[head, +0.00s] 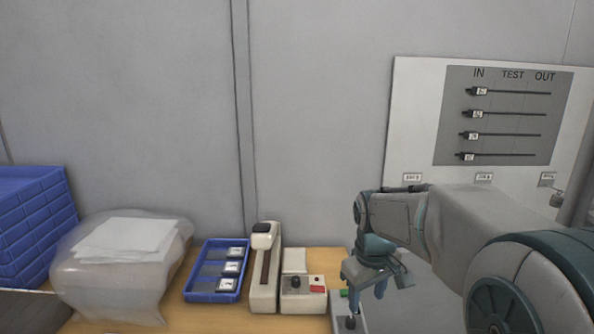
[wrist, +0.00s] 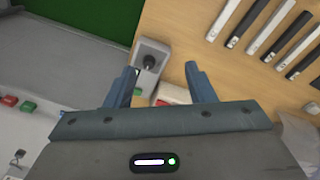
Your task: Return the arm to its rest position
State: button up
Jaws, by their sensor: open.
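My arm reaches in from the lower right in the head view, bent at the wrist with the hand pointing down. My gripper (head: 369,287) hangs over the right end of the wooden table. In the wrist view my gripper (wrist: 160,75) has its two blue fingers spread apart with nothing held between them. Beyond the fingertips is a grey box with a black knob (wrist: 149,62), apart from the fingers as far as I can tell. The same box shows partly behind the gripper in the head view (head: 350,324).
On the table (head: 205,318) are a blue tray (head: 217,298) with small square parts, a beige lever device (head: 264,270) and a control box (head: 303,298). A wrapped bundle (head: 110,285) and blue crates (head: 35,225) stand left. A slider board (head: 420,120) is on the wall.

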jog(key=s+f+m+t, duration=0.1)
jog(key=s+m, duration=0.4)
jog(key=s, duration=1.2)
jog(key=shift+d+f+m+t, duration=0.15)
jog(key=shift+f+m+t, duration=0.15)
jog(key=shift+f, duration=0.1)
jog(key=c, duration=0.3)
jog(key=shift+d, duration=0.1)
